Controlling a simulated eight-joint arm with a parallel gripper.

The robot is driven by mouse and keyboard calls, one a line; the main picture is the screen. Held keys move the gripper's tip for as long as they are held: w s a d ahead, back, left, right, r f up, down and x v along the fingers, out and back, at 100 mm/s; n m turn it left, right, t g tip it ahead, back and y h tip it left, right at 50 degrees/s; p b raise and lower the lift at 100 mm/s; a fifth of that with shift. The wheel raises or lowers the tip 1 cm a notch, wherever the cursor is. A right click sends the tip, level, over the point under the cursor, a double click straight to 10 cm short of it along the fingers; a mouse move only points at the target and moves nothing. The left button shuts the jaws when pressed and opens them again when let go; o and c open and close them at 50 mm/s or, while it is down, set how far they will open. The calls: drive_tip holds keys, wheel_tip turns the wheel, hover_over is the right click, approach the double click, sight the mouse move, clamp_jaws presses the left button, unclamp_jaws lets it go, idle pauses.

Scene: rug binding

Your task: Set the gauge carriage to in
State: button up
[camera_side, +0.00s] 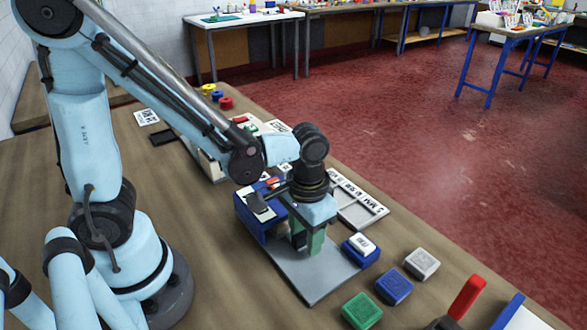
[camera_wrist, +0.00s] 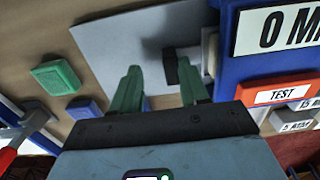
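The blue gauge housing (camera_side: 251,220) stands at the left end of a grey plate (camera_side: 315,276). In the wrist view the housing (camera_wrist: 229,50) carries a "0 M…" label, cut off by the picture edge, and a red "TEST" label (camera_wrist: 283,93). A dark block on a pale rod (camera_wrist: 170,66) sticks out from the housing over the plate; it may be the gauge carriage. My gripper (camera_side: 307,240) points down over the plate beside the housing. In the wrist view its green fingers (camera_wrist: 158,68) are apart, with the dark block near the right fingertip. I cannot tell whether they touch.
A blue block with a white label (camera_side: 361,249) sits at the plate's right edge. Green (camera_side: 361,310), blue (camera_side: 394,287) and grey (camera_side: 422,263) blocks lie on the bench nearby. A red-handled tool (camera_side: 467,298) is at lower right. A labelled tray (camera_side: 360,206) lies behind my gripper.

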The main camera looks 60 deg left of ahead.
drive_tip(key=d, duration=0.7)
drive_tip(key=shift+d+r, duration=0.15)
drive_tip(key=shift+r, duration=0.2)
wheel_tip(320, 180, up, 11)
drive_tip(key=w+a+m+t+h, duration=0.1)
drive_tip(key=w+m+t+h, duration=0.2)
drive_tip(key=w+m+t, duration=0.4)
drive_tip(key=m+t, duration=0.1)
drive_tip(key=m, duration=0.5)
drive_tip(key=shift+w+f+m+h, duration=0.15)
drive_tip(key=shift+w+m+h, duration=0.05)
drive_tip(key=shift+m+h, duration=0.2)
